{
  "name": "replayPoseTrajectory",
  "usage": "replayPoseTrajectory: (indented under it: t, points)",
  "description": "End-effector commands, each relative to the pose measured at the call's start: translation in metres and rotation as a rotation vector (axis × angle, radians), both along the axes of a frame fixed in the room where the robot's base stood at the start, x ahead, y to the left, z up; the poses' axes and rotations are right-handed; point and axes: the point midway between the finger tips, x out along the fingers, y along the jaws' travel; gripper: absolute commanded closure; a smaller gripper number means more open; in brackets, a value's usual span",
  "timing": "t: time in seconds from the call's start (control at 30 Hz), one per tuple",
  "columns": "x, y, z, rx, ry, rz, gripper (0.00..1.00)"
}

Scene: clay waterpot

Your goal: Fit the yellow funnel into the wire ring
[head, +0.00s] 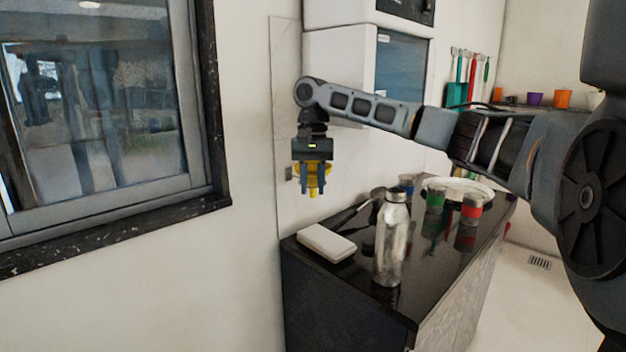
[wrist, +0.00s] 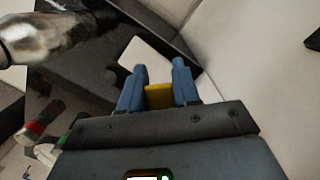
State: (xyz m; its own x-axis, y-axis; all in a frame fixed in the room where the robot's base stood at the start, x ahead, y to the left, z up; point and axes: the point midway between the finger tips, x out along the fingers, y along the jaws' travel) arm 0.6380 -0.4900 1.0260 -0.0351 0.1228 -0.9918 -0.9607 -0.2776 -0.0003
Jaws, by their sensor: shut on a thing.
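My gripper (head: 313,188) is shut on the yellow funnel (head: 314,168), holding it in the air above and to the left of the back of the dark counter. The funnel's wide part is up by the gripper body and its narrow end points down between the fingers. In the wrist view a yellow part of the funnel (wrist: 159,97) shows between the blue fingers (wrist: 158,84). I cannot make out the wire ring in either view.
A silver bottle (head: 391,240) and a white flat box (head: 326,242) stand on the black counter (head: 345,279). Several coloured jars, among them a red-banded one (head: 471,209), and a white plate (head: 458,188) are behind. The wall is close to the left.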

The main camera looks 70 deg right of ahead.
Motion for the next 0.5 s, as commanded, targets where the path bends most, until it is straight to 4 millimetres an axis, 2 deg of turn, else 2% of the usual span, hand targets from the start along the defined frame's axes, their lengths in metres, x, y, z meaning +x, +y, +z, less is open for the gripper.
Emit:
replayPoseTrajectory:
  t: [0.27,0.3,0.5]
  points:
    - [0.0001,0.0001,-0.0003,0.000,0.000,0.000,0.97]
    - [0.0000,0.0000,-0.0003,0.000,0.000,0.000,0.65]
    - [0.0000,0.0001,-0.0003,0.000,0.000,0.000,0.46]
